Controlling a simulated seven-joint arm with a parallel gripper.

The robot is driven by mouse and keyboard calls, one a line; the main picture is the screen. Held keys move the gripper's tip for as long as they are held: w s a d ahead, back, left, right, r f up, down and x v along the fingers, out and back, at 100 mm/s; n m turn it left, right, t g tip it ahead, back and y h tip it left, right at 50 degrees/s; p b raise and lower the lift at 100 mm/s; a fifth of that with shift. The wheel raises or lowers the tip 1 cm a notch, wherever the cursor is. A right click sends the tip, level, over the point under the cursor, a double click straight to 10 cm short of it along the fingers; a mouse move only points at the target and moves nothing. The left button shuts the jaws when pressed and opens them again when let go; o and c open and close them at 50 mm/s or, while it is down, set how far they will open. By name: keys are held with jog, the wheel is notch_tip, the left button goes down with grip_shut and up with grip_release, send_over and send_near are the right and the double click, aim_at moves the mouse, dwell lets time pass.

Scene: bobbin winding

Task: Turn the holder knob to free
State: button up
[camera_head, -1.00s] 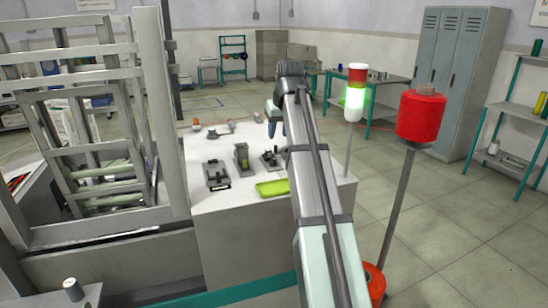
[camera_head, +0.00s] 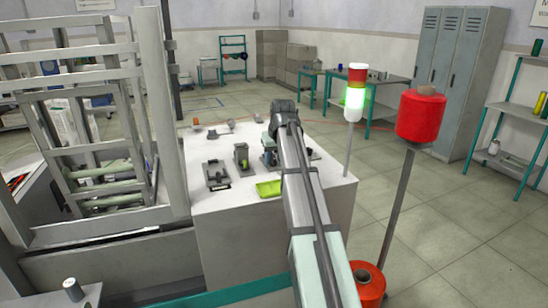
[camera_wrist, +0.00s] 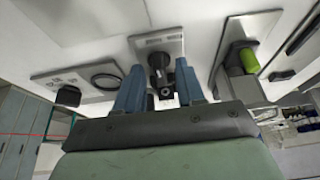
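A small holder with a grey base plate (camera_wrist: 145,42) and a dark upright knob or post (camera_wrist: 158,62) stands on the white table in the wrist view. My gripper (camera_wrist: 160,68) has its two blue fingers apart, one on each side of this dark part. Gaps seem to show on both sides, so it does not look clamped. In the head view my gripper (camera_head: 269,151) is low over the table, and the holder behind it is mostly hidden by the fingers and arm. Which way the knob is turned cannot be told.
A grey stand with a green piece (camera_head: 242,160) is left of my gripper. A black-framed fixture (camera_head: 216,175) lies farther left, a yellow-green tray (camera_head: 269,189) nearer. A plate with a black ring (camera_wrist: 80,83) is close by in the wrist view. A signal lamp (camera_head: 355,97) rises at right.

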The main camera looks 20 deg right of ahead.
grip_shut()
dwell(0.4)
dwell(0.4)
jog(key=m, duration=0.2)
jog(key=m+h, duration=0.1)
jog(key=m, duration=0.1)
jog(key=m+h, duration=0.1)
jog(key=shift+w+a+m+g, duration=0.1)
jog(key=shift+a+m+g, duration=0.15)
jog(key=shift+m+g, duration=0.15)
jog(key=m+g, duration=0.1)
jog(key=m, duration=0.2)
jog(key=m+h, duration=0.1)
jog(key=m, duration=0.1)
jog(key=shift+w+a+m+g+h, duration=0.1)
jog(key=shift+w+m+g+h, duration=0.05)
jog(key=shift+m+g+h, duration=0.2)
jog(key=shift+m, duration=0.35)
grip_release()
